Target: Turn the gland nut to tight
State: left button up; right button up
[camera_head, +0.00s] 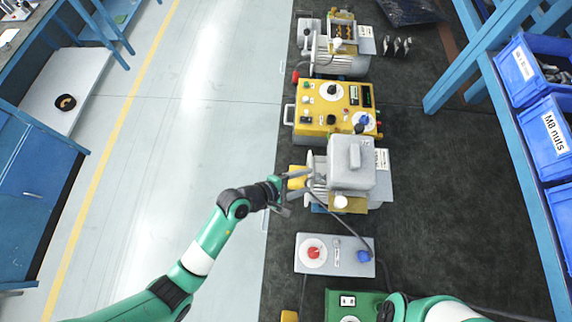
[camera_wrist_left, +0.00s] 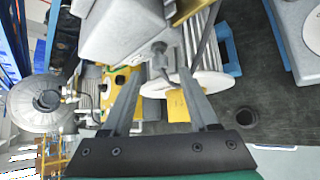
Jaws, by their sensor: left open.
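A grey motor unit with a terminal box (camera_head: 352,163) stands on the dark bench in the head view. Its box also shows at the upper left of the left wrist view (camera_wrist_left: 115,28). A small grey gland fitting, which looks like the gland nut (camera_wrist_left: 158,50), sticks out of the box beside a dark cable. My left gripper (camera_head: 302,184) is at the motor's left side. In the left wrist view its two fingers (camera_wrist_left: 160,76) are spread, with the fitting between and just beyond their tips. Contact cannot be told. My right gripper is out of view; part of my right arm shows at the bottom.
A yellow control box (camera_head: 313,116) and another motor unit (camera_head: 323,55) stand farther back. A grey switch box with a red knob (camera_head: 314,253) sits nearer. The cable (camera_head: 350,236) runs to its blue plug.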

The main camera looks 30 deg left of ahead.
pick_arm(q)
jog(key=p+v, duration=0.1)
jog(key=v, duration=0.7)
